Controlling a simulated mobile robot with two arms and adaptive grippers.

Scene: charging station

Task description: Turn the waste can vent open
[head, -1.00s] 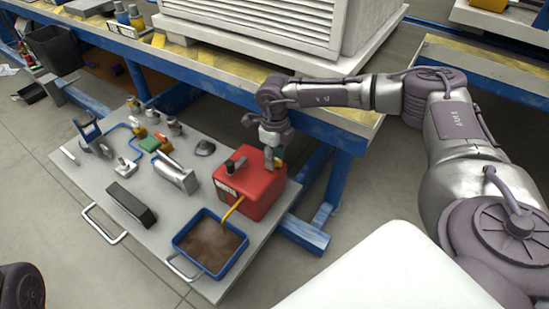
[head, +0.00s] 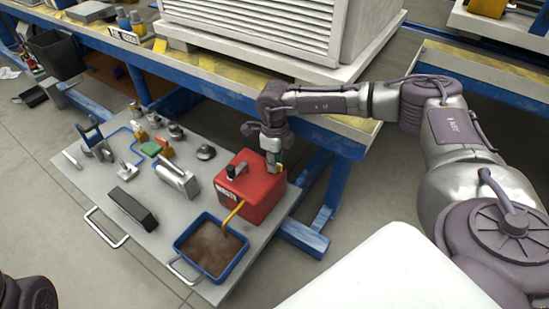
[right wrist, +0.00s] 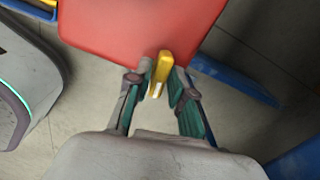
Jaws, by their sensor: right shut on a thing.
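The red waste can (head: 250,195) stands on the grey board, with a black cap and dark fitting on top and a yellow hose running to the blue tray. My right gripper (head: 271,163) is at the can's far right top corner, fingers pointing down. In the right wrist view the yellow vent lever (right wrist: 159,72) sits between the two fingertips (right wrist: 158,82) beside the red can (right wrist: 140,25). The fingers are shut on this lever. In the head view they mostly hide it, with only a yellow bit showing. My left gripper is out of view.
A blue tray (head: 243,262) of brown liquid sits in front of the can. The grey board (head: 85,178) also carries a black block (head: 133,209), a silver cylinder unit (head: 178,178) and several fittings. The blue workbench edge (head: 225,85) and its leg are close behind my right gripper.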

